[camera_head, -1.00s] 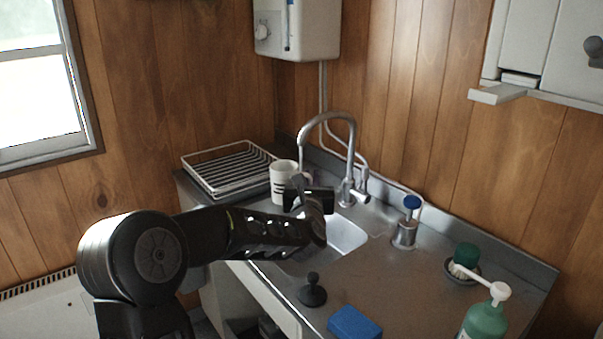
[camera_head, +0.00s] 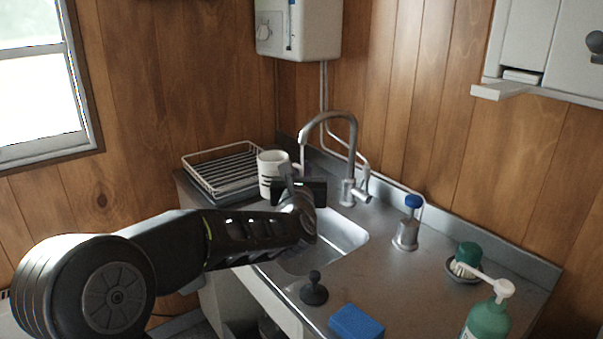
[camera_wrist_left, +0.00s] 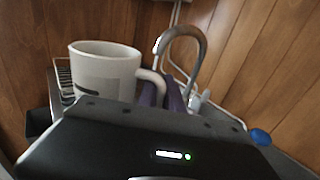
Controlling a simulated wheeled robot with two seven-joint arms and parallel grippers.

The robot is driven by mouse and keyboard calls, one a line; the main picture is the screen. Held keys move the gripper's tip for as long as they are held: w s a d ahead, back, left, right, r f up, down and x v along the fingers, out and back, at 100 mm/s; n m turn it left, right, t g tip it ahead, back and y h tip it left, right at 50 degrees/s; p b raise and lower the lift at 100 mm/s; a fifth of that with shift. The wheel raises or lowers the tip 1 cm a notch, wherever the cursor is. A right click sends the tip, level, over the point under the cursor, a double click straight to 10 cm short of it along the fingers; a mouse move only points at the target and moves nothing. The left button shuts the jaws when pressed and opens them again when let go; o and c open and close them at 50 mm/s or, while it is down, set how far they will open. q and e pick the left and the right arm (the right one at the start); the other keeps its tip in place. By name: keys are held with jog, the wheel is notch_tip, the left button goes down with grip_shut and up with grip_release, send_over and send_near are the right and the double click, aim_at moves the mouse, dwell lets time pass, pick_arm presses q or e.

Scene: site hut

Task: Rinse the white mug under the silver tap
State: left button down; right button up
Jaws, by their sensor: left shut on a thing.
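The white mug (camera_head: 268,172) with dark markings is upright, held above the left side of the sink, left of the silver tap (camera_head: 351,150). It also shows in the left wrist view (camera_wrist_left: 100,75), its handle toward the gripper. My left gripper (camera_head: 291,180) is shut on the mug at its handle side; the fingers (camera_wrist_left: 163,95) are partly hidden by the gripper body in the wrist view. The tap's spout end comes down just right of the mug in the head view. The sink basin (camera_head: 345,235) is partly hidden by my left arm. My right gripper is not in view.
A wire dish rack (camera_head: 215,172) stands left of the mug.

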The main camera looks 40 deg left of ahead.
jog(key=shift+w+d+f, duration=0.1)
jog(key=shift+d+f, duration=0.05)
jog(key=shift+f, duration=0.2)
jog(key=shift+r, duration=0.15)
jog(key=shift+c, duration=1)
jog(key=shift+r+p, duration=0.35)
jog(key=shift+p, duration=0.15)
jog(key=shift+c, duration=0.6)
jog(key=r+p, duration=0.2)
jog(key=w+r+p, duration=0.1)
jog(key=p, duration=0.1)
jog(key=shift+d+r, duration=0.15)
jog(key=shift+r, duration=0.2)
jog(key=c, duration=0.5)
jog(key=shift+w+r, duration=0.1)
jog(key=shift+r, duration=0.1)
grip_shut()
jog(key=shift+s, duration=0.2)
